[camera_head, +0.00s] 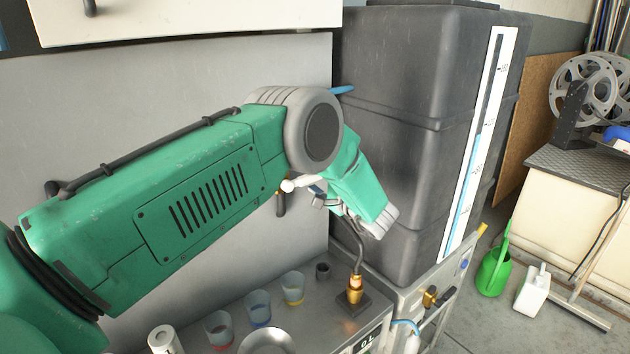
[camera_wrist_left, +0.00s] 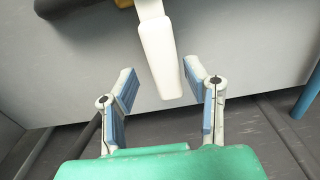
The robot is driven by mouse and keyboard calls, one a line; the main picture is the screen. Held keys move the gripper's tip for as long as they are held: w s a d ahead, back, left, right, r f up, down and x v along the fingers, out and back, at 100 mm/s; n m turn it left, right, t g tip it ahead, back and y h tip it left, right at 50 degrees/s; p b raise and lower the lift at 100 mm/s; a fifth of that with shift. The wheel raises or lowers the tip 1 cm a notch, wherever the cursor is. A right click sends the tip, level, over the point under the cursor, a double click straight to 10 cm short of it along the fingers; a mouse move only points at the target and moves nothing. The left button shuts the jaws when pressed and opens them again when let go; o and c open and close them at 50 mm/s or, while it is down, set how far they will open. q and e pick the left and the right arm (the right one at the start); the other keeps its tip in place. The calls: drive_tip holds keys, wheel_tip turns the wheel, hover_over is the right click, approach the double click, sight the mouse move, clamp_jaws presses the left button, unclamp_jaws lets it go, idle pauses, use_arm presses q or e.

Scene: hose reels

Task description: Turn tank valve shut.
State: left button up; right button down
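In the left wrist view a white tapered lever (camera_wrist_left: 162,58) hangs from a yellow fitting (camera_wrist_left: 123,3) at the top. My left gripper (camera_wrist_left: 159,76) is open there, its two blue-padded fingers on either side of the lever with a gap showing on each side. In the head view my left gripper (camera_head: 312,191) is small and partly hidden by my green arm, beside the large dark tank (camera_head: 400,70). My right gripper is not in view.
A blue hose (camera_wrist_left: 307,92) hangs at right in the wrist view. A green watering can (camera_head: 494,268) stands on the floor.

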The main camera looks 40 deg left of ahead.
use_arm(q)
drive_tip(key=shift+s+d+r, duration=0.15)
drive_tip(key=shift+r, duration=0.05)
drive_tip(key=v, duration=1.1)
drive_tip(key=shift+d+f, duration=0.2)
drive_tip(key=shift+f, duration=0.1)
